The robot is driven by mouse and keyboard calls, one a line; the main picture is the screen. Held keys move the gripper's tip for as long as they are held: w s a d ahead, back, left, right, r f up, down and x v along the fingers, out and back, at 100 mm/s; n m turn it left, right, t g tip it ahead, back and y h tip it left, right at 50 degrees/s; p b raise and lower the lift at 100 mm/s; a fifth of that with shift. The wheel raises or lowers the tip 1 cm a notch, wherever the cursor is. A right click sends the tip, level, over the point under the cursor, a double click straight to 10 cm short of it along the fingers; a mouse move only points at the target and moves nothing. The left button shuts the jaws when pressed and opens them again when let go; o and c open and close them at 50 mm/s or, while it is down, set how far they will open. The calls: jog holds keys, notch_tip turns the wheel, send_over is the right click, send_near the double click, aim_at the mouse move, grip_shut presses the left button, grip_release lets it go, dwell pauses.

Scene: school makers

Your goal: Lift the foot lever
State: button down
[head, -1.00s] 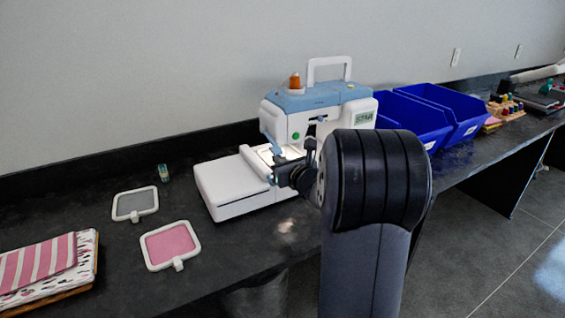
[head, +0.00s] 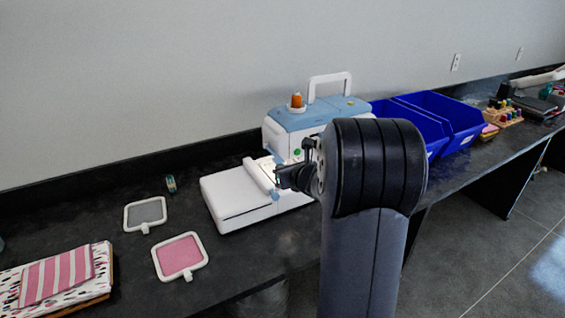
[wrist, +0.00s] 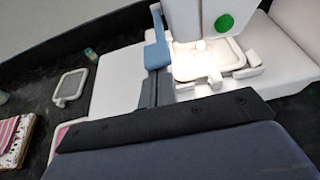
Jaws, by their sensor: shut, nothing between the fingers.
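The white and light-blue sewing machine (head: 315,118) stands on the dark counter, partly hidden behind my arm in the head view. In the wrist view its lit needle area (wrist: 205,62) is right of centre. A light-blue lever-like part (wrist: 157,52), which looks like the foot lever, hangs at the upper middle of the wrist view. My gripper (wrist: 155,90) is shut and empty, with its grey fingers just below the blue part in the picture. I cannot tell whether they touch. In the head view my gripper (head: 282,175) is at the machine's front, over its white bed.
A grey-filled hoop (head: 145,213) and a pink-filled hoop (head: 180,256) lie left of the machine. Folded fabric (head: 60,275) lies at the front left. Blue bins (head: 440,118) stand right of the machine. The wall is close behind.

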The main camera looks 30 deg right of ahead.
jog(key=r+g+p, duration=0.1)
jog(key=p, duration=0.2)
jog(key=shift+r, duration=0.35)
jog(key=shift+f+b, duration=0.3)
jog(key=shift+f, duration=0.05)
jog(key=shift+r+p, duration=0.6)
jog(key=shift+r, duration=0.2)
jog(key=shift+r, duration=0.15)
